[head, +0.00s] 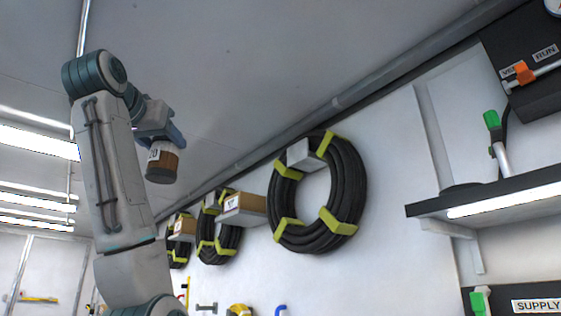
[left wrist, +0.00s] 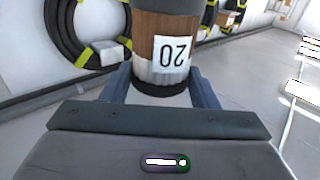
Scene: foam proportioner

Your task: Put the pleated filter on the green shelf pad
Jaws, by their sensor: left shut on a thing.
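My left gripper (head: 160,140) is raised high at the left of the head view. It is shut on the pleated filter (head: 163,166), a brown cylinder with dark end caps and a white label. In the left wrist view the filter (left wrist: 166,40) sits between the two blue fingers (left wrist: 164,90), and its label reads 20, upside down. The far end of the filter is cut off by the top edge there. No green shelf pad can be made out in either view. My right gripper is not in view.
A dark shelf (head: 490,200) with a light strip juts from the wall at right. A green-handled nozzle (head: 499,145) stands above it. Black hose coils (head: 347,190) with yellow straps hang on the wall, with a box (head: 241,206) between two of them.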

